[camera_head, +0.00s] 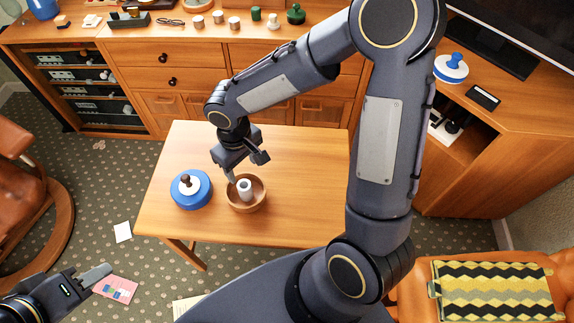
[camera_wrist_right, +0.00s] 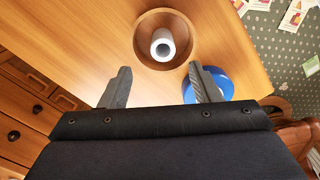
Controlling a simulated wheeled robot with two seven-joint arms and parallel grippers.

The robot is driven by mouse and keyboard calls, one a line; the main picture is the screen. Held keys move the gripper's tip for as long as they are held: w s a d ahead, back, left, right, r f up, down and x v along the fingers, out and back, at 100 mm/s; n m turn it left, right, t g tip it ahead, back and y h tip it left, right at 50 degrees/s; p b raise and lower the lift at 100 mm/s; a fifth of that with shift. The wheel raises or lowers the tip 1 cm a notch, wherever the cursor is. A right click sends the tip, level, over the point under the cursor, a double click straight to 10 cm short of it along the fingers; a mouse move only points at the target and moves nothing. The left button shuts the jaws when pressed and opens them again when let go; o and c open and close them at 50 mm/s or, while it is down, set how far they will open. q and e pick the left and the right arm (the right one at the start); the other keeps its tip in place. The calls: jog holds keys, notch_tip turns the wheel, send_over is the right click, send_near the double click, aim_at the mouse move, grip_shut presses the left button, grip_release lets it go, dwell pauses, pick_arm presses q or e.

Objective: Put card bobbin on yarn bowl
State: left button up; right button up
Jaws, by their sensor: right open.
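The card bobbin (camera_head: 245,188), a pale hollow tube, stands inside the round wooden yarn bowl (camera_head: 262,197) on the coffee table. In the right wrist view the bobbin (camera_wrist_right: 162,44) stands in the bowl (camera_wrist_right: 177,20), with a little of the bowl's inside showing around it. My right gripper (camera_head: 232,178) is above the bowl's left rim. In the right wrist view its fingers (camera_wrist_right: 161,70) are apart with nothing between them, clear of the bobbin. My left gripper (camera_head: 95,276) is at the lower left, over the floor, away from the table; its finger gap does not show.
A blue round object with a white and brown top (camera_head: 190,189) stands on the coffee table (camera_head: 310,165) just left of the bowl. The table's right part is bare. A sideboard (camera_head: 190,55) with small items stands behind. Papers (camera_head: 123,232) lie on the carpet.

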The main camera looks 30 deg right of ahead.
jog(key=s+d+r+m+t+y, duration=0.2)
jog(key=s+d+r, duration=0.2)
jog(key=s+r, duration=0.2)
jog(key=s+d+r+m+t+y, duration=0.1)
jog(key=s+d+r+m+t, duration=0.2)
jog(key=s, duration=0.7)
jog(key=shift+d+r+m+t+y, duration=0.35)
jog(key=shift+d+r, duration=0.6)
jog(key=shift+r, duration=1.25)
